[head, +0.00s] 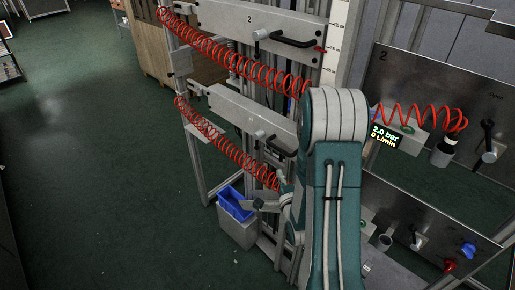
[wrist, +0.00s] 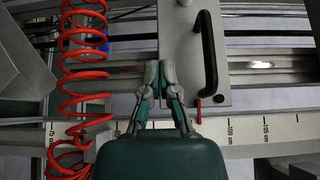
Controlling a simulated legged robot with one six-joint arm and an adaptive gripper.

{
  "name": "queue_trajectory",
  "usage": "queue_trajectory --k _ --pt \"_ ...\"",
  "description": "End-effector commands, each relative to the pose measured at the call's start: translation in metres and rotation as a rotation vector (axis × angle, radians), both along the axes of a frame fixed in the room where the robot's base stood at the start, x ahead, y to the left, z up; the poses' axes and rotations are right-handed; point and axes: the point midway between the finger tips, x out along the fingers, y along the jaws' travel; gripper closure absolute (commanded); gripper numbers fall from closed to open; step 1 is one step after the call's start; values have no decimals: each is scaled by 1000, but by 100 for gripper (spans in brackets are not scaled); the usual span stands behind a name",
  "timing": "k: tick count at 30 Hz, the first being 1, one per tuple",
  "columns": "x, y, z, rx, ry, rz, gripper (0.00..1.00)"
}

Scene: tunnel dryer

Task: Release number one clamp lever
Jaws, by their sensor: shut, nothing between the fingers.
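In the wrist view, my gripper (wrist: 160,73) is shut and empty, its fingertips over the left part of a pale clamp plate (wrist: 222,85). A black bar handle (wrist: 209,55) stands on that plate to the right of the fingers. A small red lever (wrist: 199,109) shows below the handle, to the right of and apart from the fingers. No number is readable on this plate. In the head view, an upper plate (head: 225,19) is marked 2 and has a red-tipped lever (head: 319,48) at its right end. A lower plate (head: 232,107) has a black handle (head: 281,146); my arm hides its right end and my gripper.
Red coiled hoses (head: 225,55) hang along both plates; one coil (wrist: 82,80) runs left of my gripper. A scale rail (wrist: 255,130) crosses below. A blue bin (head: 234,204) stands low by the frame. Panels (head: 440,85) with knobs stand right. The floor at left is clear.

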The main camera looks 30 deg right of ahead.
Motion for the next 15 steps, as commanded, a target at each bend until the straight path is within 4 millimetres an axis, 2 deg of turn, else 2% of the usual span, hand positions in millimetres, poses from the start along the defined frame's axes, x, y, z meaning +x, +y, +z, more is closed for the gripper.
queue_trajectory --k 8,15 --pt "6 0 1 -5 0 0 100" --pt "43 -8 1 -7 -1 1 100"
